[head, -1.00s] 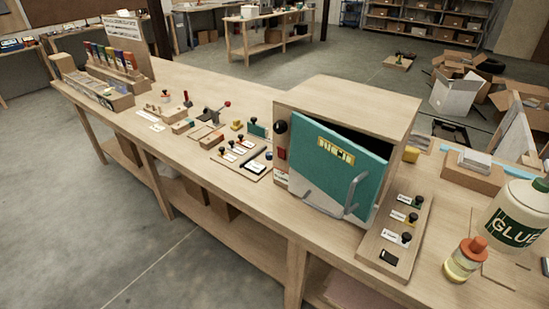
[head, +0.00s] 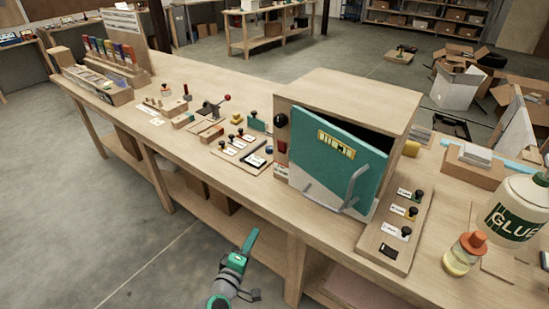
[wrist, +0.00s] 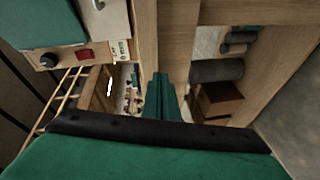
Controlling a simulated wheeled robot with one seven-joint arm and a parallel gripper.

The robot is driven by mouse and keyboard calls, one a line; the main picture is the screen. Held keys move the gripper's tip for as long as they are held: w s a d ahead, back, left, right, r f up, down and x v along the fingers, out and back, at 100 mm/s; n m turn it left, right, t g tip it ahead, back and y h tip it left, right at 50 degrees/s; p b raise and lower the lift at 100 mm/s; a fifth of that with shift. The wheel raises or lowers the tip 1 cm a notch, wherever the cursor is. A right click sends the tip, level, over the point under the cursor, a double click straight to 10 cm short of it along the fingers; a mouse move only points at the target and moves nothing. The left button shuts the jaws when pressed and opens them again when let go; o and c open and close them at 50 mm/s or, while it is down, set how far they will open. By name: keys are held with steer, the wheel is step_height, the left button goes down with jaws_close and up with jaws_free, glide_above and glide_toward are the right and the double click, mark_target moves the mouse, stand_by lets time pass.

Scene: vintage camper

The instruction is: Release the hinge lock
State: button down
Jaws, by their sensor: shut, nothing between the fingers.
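A wooden box (head: 350,90) stands on the workbench with a teal door (head: 318,158) on its front. The door is ajar, with a dark gap along its top and right. It has a yellow label (head: 336,143) and a bent grey handle (head: 352,190). On the box's left front are a black knob (head: 281,120) and a red switch (head: 281,147). They also show in the wrist view, the knob (wrist: 48,60) and the switch (wrist: 85,53). I cannot tell which part is the hinge lock. My gripper (head: 251,238) is shut and empty, in front of the bench. Its green fingers (wrist: 163,95) point ahead in the wrist view.
A board with labelled black knobs (head: 400,225) lies right of the box. A glue bottle (head: 518,208) and an orange-capped bottle (head: 465,254) stand farther right. A toggle clamp (head: 213,109) and small boards lie left. The floor before the bench is clear.

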mark_target(281, 144)
steer(key=w+r+h, duration=0.3)
steer(key=r, duration=0.6)
steer(key=w+a+r+m+h, duration=0.1)
steer(key=w+r+h, duration=0.2)
steer(key=r, duration=0.6)
steer(key=shift+w+r, duration=0.2)
steer(key=shift+w, duration=0.6)
steer(key=shift+w, duration=0.1)
steer(key=x, duration=1.3)
steer(key=shift+w+d+r, duration=0.1)
steer(key=shift+w+d, duration=0.1)
steer(key=shift+w, duration=0.1)
steer(key=shift+w, duration=0.1)
